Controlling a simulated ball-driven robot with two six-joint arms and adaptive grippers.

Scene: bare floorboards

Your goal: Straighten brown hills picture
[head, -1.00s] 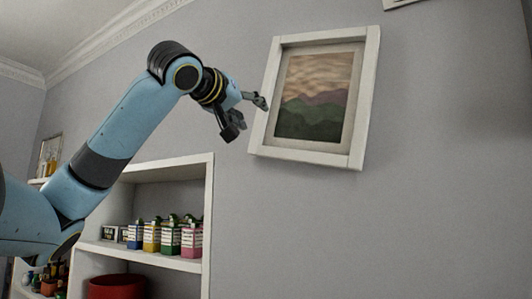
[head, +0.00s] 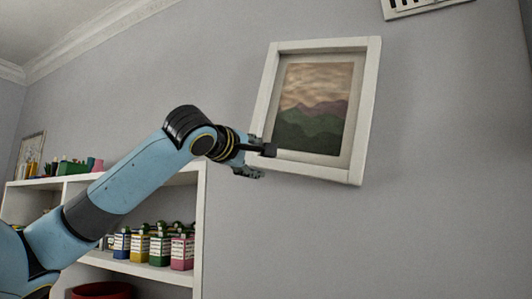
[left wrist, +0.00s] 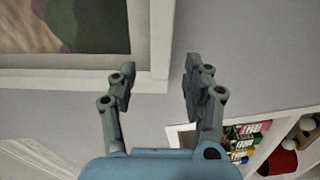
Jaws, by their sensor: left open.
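The brown hills picture (head: 312,105) hangs on the grey wall in a white frame (head: 369,110). It shows a brownish sky over brown and green hills. It is tilted clockwise, its lower right corner hanging low. My left gripper (head: 264,162) is open at the frame's lower left corner, one finger overlapping the frame in the head view. In the left wrist view, a frame corner (left wrist: 152,72) shows between the spread fingers of the left gripper (left wrist: 158,72). I cannot tell whether either finger touches it. My right gripper is not in view.
A white vent (head: 425,5) is at the top right. The wall right of the picture is clear.

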